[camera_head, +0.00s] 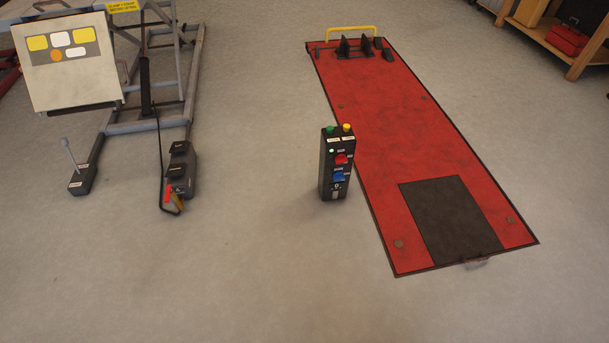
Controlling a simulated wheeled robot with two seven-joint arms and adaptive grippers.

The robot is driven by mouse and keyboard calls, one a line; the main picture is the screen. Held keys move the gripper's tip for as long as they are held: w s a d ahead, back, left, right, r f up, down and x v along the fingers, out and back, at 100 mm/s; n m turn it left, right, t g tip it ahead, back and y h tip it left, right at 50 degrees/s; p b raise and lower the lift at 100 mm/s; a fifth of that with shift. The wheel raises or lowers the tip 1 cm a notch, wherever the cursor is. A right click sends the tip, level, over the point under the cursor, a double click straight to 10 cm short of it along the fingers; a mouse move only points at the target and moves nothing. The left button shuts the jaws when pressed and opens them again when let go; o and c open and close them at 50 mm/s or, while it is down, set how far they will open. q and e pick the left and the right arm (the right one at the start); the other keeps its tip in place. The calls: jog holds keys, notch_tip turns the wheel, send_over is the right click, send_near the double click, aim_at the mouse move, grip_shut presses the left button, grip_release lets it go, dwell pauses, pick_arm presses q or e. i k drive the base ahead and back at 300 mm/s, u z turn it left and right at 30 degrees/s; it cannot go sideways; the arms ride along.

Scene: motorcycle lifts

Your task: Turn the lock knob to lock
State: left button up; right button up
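A dark upright control box (326,178) stands on the floor left of the red lift platform. A small round pale mark sits below the blue control. The labels are too small to read, so I cannot tell which control is the lock knob or how it is turned. Neither of my grippers is in view.
The red platform (385,125) lies low on the floor, with a black panel, a wheel clamp and a yellow bar (351,29). A grey-blue lift frame (190,90) with a pedal unit (180,170) stands left. A wooden shelf (580,65) is top right. The front floor is clear.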

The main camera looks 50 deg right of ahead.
aim_at(337, 176)
jog(key=z, duration=0.1)
jog(key=i, duration=0.75)
jog(key=z, duration=0.75)
jog(key=i, duration=0.5)
jog(key=z, duration=0.45)
